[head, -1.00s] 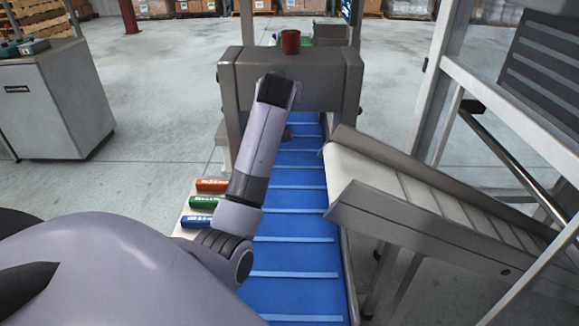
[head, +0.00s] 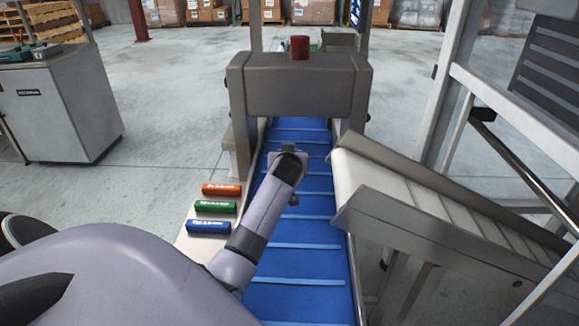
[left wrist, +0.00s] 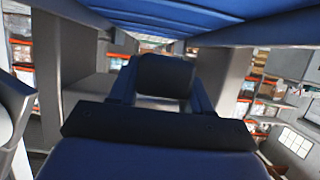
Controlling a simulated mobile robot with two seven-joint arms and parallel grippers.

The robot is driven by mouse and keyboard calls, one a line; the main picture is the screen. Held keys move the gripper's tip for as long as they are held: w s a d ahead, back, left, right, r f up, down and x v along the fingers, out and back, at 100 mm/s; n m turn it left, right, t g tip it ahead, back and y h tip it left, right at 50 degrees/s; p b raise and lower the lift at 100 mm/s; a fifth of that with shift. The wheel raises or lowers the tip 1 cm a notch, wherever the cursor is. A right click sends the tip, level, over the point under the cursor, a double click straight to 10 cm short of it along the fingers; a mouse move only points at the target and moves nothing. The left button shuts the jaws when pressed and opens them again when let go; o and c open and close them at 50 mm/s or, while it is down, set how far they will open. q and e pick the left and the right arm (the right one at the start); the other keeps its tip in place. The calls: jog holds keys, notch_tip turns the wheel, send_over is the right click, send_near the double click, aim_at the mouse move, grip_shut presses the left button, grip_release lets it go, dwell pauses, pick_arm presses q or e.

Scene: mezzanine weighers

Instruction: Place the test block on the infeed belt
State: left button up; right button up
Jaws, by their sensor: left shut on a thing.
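The blue infeed belt (head: 290,260), with pale cross bars, runs away from me under a grey arch; it also shows along the top of the left wrist view (left wrist: 200,20). My left arm reaches over the belt short of the arch. My left gripper (left wrist: 163,82) is shut on a dark block (left wrist: 165,70), seen between its fingers in the left wrist view. I take this as the test block. In the head view my wrist hides most of the gripper. I cannot tell whether the block touches the belt. My right gripper is not in view.
Red (head: 221,189), green (head: 215,207) and blue (head: 208,226) labelled bars lie on a ledge left of the belt. The grey arch (head: 300,85) carries a red cylinder (head: 300,47). A sloping side conveyor (head: 400,205) stands right. A grey cabinet (head: 60,110) stands left.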

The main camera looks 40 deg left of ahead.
pick_arm(q)
jog(key=shift+f, duration=1.55)
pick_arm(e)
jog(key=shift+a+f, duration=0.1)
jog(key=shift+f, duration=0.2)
pick_arm(q)
jog(key=shift+f+b, duration=0.1)
jog(key=shift+b, duration=0.2)
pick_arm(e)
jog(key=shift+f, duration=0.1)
